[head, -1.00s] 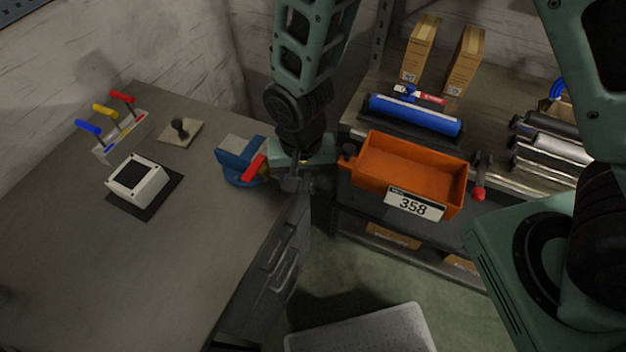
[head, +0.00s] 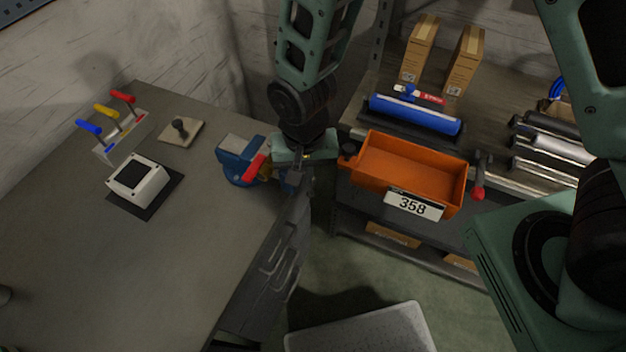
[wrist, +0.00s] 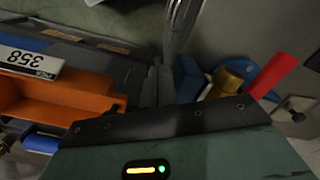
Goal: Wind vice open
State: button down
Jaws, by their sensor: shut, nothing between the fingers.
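The blue vice (head: 236,160) is at the right edge of the grey workbench. It has a red part (head: 254,168) on its front side. In the wrist view the red part (wrist: 272,75) shows beside a brass-coloured part (wrist: 228,82) and a blue piece (wrist: 187,78). My gripper (head: 301,183) points down just right of the vice, by the bench edge. Its dark fingers (wrist: 156,86) are together and empty, just left of the blue piece in the wrist view. I cannot tell whether they touch it. My wrist partly covers the vice's right end, and its handle cannot be made out.
An orange bin (head: 412,172) marked 358 stands close to the right of my gripper, at the shelf front. A white box (head: 138,180), a small stamp (head: 180,130) and coloured levers (head: 119,127) are on the bench. The bench's near part is clear.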

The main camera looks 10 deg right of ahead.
jog(key=shift+w+d, duration=0.1)
jog(key=shift+w, duration=0.05)
jog(key=shift+w+d, duration=0.2)
jog(key=shift+w, duration=0.05)
jog(key=shift+w, duration=0.15)
jog(key=shift+w+d, duration=0.25)
jog(key=shift+d, duration=0.05)
jog(key=shift+w, duration=0.15)
dwell(0.6)
dwell(0.3)
notch_tip(320, 180, up, 9)
jog(key=s+p, duration=0.1)
jog(key=p, duration=0.7)
jog(key=shift+s+a+r, duration=0.15)
jog(key=shift+a+r, duration=0.05)
jog(key=shift+a, duration=0.15)
